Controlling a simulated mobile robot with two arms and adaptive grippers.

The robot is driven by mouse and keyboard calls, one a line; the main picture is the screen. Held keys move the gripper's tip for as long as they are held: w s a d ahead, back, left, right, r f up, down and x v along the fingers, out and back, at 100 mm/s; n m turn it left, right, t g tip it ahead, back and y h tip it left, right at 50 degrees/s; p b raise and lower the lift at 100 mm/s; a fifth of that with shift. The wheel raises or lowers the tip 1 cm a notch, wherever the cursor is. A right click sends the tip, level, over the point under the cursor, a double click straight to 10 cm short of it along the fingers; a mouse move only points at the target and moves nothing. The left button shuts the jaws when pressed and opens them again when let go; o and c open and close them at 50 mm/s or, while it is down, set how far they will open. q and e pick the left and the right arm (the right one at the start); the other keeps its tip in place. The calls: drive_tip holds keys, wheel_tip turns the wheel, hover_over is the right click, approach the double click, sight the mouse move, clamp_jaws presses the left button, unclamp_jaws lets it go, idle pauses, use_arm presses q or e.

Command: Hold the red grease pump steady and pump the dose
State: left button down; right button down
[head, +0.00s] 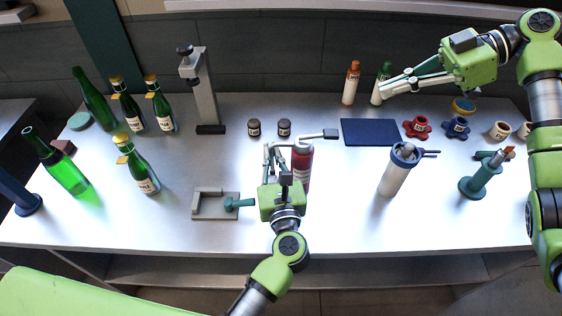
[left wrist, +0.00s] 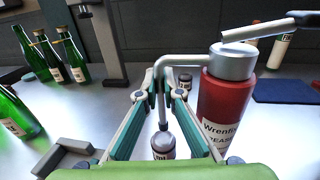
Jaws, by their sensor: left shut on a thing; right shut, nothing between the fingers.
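The red grease pump (head: 303,168) stands upright in the middle of the table, right of my left gripper (head: 272,152). In the left wrist view the pump (left wrist: 224,105) has a grey head, a lever (left wrist: 268,29) to the right and a thin bent spout (left wrist: 163,105) to the left. My left gripper (left wrist: 163,84) is shut with its fingertips on either side of the spout; the exact contact is hard to see. A small labelled jar (left wrist: 163,147) stands below the spout end. My right gripper (head: 383,91) is shut and empty, raised at the back right.
Several green bottles (head: 143,176) stand left. A grey press stand (head: 203,95) and two small jars (head: 254,128) are behind. A grey bracket (head: 207,213) lies front left. A blue mat (head: 368,133), white canister (head: 394,175) and teal stand (head: 480,180) are right.

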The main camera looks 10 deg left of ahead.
idle(0.3)
drive_tip(key=h, duration=0.1)
drive_tip(key=a+r+h, duration=0.1)
drive_tip(key=shift+s+a+r+h, duration=0.15)
drive_tip(key=shift+a+h, duration=0.1)
drive_tip(key=shift+h, duration=0.15)
hover_over(327, 133)
drive_tip(key=d, duration=0.3)
drive_tip(key=f, duration=0.7)
drive_tip(key=shift+w+a+f, duration=0.15)
drive_tip(key=shift+w+a, duration=0.05)
wheel_tip(327, 133, down, 2)
drive_tip(key=shift+f, duration=0.25)
drive_tip(key=shift+d+f, duration=0.1)
drive_tip(key=shift+f, duration=0.6)
